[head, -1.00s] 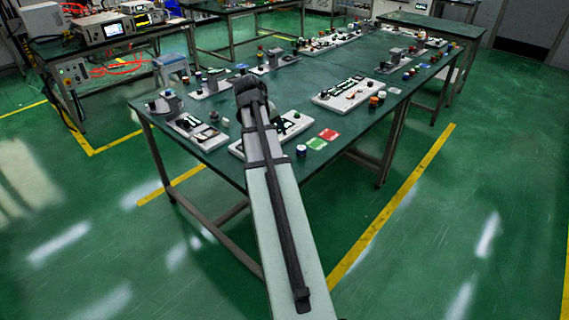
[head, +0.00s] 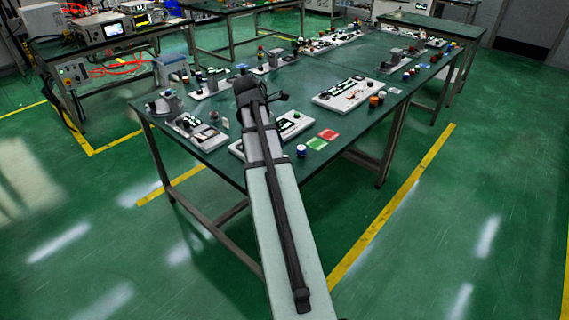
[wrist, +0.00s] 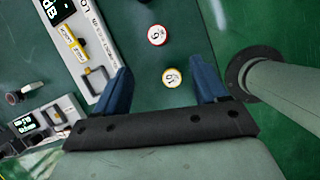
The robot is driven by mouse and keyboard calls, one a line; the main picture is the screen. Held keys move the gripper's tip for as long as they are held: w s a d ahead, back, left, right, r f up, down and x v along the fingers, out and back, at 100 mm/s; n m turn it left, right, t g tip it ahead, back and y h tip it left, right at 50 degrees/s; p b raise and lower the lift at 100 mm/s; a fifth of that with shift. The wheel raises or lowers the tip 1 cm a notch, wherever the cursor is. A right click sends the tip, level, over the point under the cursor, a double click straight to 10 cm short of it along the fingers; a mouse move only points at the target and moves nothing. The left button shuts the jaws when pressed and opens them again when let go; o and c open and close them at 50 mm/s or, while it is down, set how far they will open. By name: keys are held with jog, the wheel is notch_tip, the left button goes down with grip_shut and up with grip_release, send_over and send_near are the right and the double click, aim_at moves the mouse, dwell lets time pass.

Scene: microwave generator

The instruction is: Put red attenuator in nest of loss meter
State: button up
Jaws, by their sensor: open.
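In the wrist view, the red attenuator (wrist: 157,35) is a small round cap with a red rim and a white top marked 6. It stands on the green table beyond my fingertips. A yellow-rimmed cap marked 10 (wrist: 172,77) is closer, between my fingers but apart from them. The loss meter (wrist: 88,32) is the white panel at left, with a dark dB display, a yellow label and a square dark-framed fitting (wrist: 95,78); I cannot tell if that fitting is the nest. My gripper (wrist: 163,80) is open and empty, its blue fingers spread.
Another device with a green-lit display (wrist: 25,124) is at lower left in the wrist view. In the head view, the table (head: 225,155) holds several white panels and small parts.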

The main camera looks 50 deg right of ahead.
jog(key=shift+n, duration=0.7)
jog(key=shift+x, duration=6.95)
jog(key=shift+w+d+r, duration=0.1)
jog(key=shift+d, duration=0.05)
jog(key=shift+c, duration=0.4)
grip_shut()
